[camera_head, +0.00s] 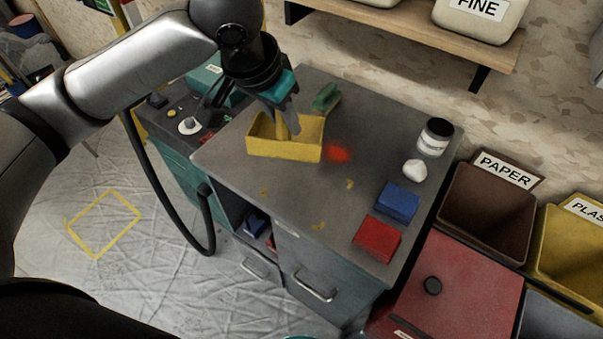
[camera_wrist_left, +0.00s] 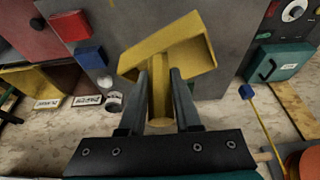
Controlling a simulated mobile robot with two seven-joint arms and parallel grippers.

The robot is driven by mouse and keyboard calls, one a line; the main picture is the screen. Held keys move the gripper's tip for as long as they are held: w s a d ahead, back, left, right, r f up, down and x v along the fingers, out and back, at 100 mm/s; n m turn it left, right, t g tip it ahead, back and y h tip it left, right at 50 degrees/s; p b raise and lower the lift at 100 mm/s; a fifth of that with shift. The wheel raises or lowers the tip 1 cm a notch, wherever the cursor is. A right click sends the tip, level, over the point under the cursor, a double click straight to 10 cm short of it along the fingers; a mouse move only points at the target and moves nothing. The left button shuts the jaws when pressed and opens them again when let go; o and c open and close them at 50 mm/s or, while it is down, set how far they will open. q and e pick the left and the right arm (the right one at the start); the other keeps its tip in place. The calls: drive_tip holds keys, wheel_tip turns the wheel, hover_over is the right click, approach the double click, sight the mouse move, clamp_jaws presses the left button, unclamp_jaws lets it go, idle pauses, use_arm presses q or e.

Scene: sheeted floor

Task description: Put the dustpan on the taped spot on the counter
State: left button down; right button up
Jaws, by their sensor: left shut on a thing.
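The yellow dustpan (camera_head: 285,150) is a shallow open box with an upright-looking handle. It is over the back left part of the grey counter (camera_head: 240,165); I cannot tell whether it touches the top. My left gripper (camera_head: 288,126) is shut on its handle, which shows between the two fingers (camera_wrist_left: 160,75) in the left wrist view, with the dustpan's pan (camera_wrist_left: 190,48) beyond. Small yellow tape marks (camera_head: 350,184) lie on the counter in front of the dustpan, with others to the left and nearer. The dustpan is behind these marks. My right gripper is not in view.
A green block (camera_head: 326,97) lies just behind the dustpan, and a red blurred patch (camera_head: 338,153) beside it. A blue block (camera_head: 399,203), red block (camera_head: 378,239), white lump (camera_head: 414,169) and jar (camera_head: 435,138) stand at the right. A yellow taped square (camera_head: 104,222) marks the floor.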

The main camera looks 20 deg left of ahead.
use_arm(q)
drive_tip(key=r+m+p, duration=0.1)
drive_tip(key=p, duration=0.1)
drive_tip(key=d+r+m+h+p, duration=0.1)
drive_tip(key=r+p, duration=0.1)
drive_tip(key=s+r+m+p, duration=0.1)
drive_tip(key=m, duration=0.1)
drive_tip(key=shift+d+r+g+h+p, duration=0.2)
drive_tip(key=shift+d+g+h+p, duration=0.1)
drive_tip(key=shift+g+p, duration=0.1)
drive_tip(key=shift+d+r+m+p, duration=0.2)
drive_tip(key=shift+r+m+p, duration=0.05)
drive_tip(key=shift+m+p, duration=0.25)
wheel_tip(320, 180, down, 20)
drive_tip(key=shift+f+b, duration=0.1)
drive_tip(key=shift+b, duration=1.1)
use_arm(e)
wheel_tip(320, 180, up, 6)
use_arm(q)
drive_tip(key=c, duration=0.6)
unclamp_jaws()
drive_tip(key=p+v, duration=0.1)
drive_tip(key=v, duration=1.1)
drive_tip(key=shift+p, duration=0.35)
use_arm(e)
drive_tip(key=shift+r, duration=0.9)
use_arm(q)
drive_tip(key=shift+a, duration=0.1)
